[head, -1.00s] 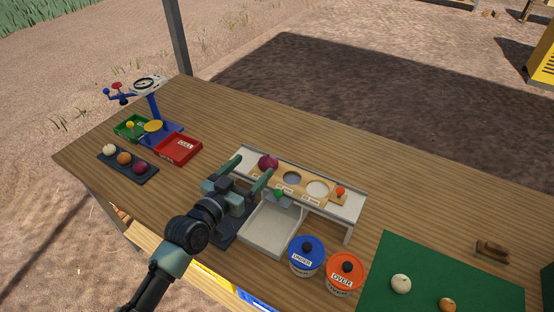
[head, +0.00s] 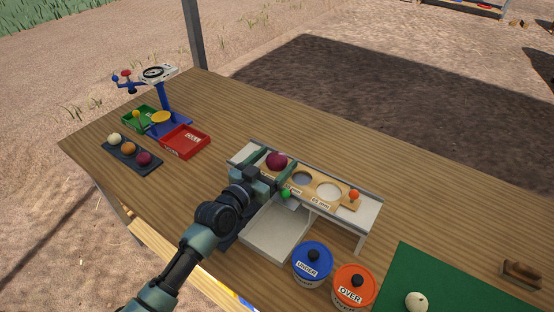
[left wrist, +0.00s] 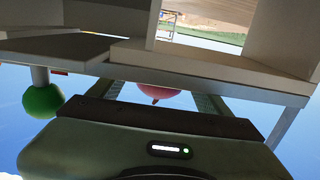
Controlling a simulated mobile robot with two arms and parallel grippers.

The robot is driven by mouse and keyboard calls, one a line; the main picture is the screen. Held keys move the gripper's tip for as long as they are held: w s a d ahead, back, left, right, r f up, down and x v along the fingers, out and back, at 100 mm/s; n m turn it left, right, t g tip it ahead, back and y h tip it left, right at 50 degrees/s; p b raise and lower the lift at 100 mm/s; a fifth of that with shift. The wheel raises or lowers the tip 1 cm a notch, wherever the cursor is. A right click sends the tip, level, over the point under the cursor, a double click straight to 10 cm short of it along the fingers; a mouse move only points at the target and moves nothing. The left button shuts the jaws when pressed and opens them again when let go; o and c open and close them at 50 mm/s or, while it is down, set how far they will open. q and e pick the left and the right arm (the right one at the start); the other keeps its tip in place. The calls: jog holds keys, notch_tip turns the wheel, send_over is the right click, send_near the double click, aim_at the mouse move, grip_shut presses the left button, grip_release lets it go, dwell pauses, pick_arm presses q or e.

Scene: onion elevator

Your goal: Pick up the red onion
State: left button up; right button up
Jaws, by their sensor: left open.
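The red onion (head: 277,161) sits at the left end of the wooden board with round holes, on the raised white stand. My left gripper (head: 271,172) is open, with its fingers close to the onion at its near side. In the left wrist view the onion (left wrist: 152,92) shows partly, between the two fingers and beyond the gripper body. The picture does not show whether the fingers touch it. Another dark red onion (head: 144,158) lies on the black tray at the left. My right gripper is not in view.
A green ball (head: 286,194) and an orange ball (head: 354,195) are at the stand. A blue-lidded UNDER tub (head: 312,262) and an orange-lidded OVER tub (head: 353,287) stand in front. A red tray (head: 185,142) and a scale (head: 160,74) are at the left.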

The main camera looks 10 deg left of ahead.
pick_arm(q)
jog(key=x, duration=0.4)
jog(key=shift+r, duration=0.1)
jog(key=shift+s, duration=0.1)
jog(key=c, duration=1.5)
